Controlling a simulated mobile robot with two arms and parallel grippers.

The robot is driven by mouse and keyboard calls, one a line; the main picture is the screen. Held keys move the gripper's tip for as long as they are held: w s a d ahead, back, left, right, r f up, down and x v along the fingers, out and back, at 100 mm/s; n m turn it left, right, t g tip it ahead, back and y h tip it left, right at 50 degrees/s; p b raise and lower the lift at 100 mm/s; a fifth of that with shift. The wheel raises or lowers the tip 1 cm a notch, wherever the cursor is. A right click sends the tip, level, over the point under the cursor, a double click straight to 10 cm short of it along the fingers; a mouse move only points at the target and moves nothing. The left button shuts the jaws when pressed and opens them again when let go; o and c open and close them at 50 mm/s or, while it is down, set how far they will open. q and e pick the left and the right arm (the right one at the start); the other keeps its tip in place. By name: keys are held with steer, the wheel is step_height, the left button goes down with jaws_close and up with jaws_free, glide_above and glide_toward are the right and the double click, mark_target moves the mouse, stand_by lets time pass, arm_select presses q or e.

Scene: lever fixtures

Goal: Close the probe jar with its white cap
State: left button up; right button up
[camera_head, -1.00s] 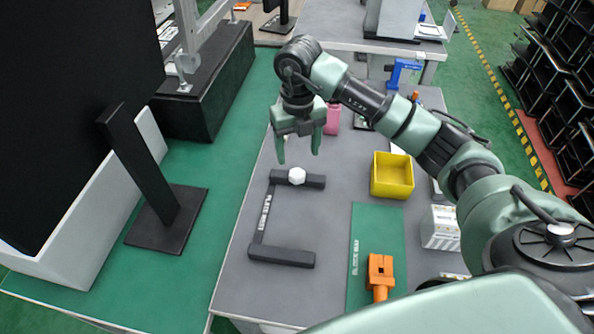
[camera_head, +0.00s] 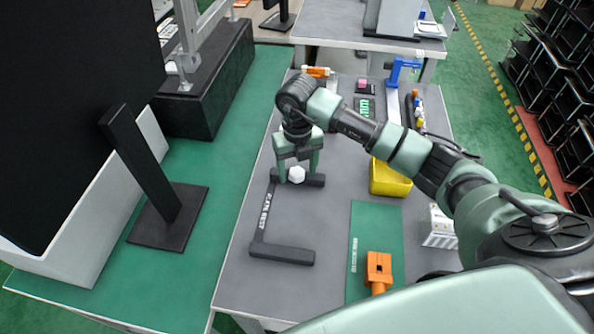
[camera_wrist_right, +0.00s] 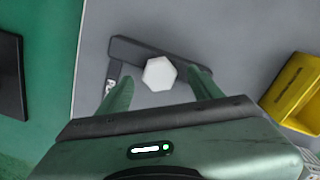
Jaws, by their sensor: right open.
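A white six-sided piece, which looks like the cap (camera_head: 296,174), sits at the far bar of a black U-shaped frame on the grey table. My right gripper (camera_head: 297,169) points down over it, open, with one green finger on each side. In the right wrist view the cap (camera_wrist_right: 160,73) lies between the two fingertips (camera_wrist_right: 161,77), with grey gaps showing on both sides. I cannot tell which thing is the probe jar. My left gripper is out of view.
The black frame (camera_head: 282,254) lies flat on the table. A yellow bin (camera_head: 389,180) stands to the right, partly behind my arm. An orange fixture (camera_head: 378,268) is on a green mat (camera_head: 364,222) in front. A blue fixture (camera_head: 402,68) stands farther back. The table inside the frame is clear.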

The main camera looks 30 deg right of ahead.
mark_target(297, 173)
steer(key=shift+f, duration=0.2)
steer(key=c, duration=1.4)
steer(key=shift+r, duration=0.15)
step_height(297, 173, up, 20)
steer(key=shift+f, duration=0.15)
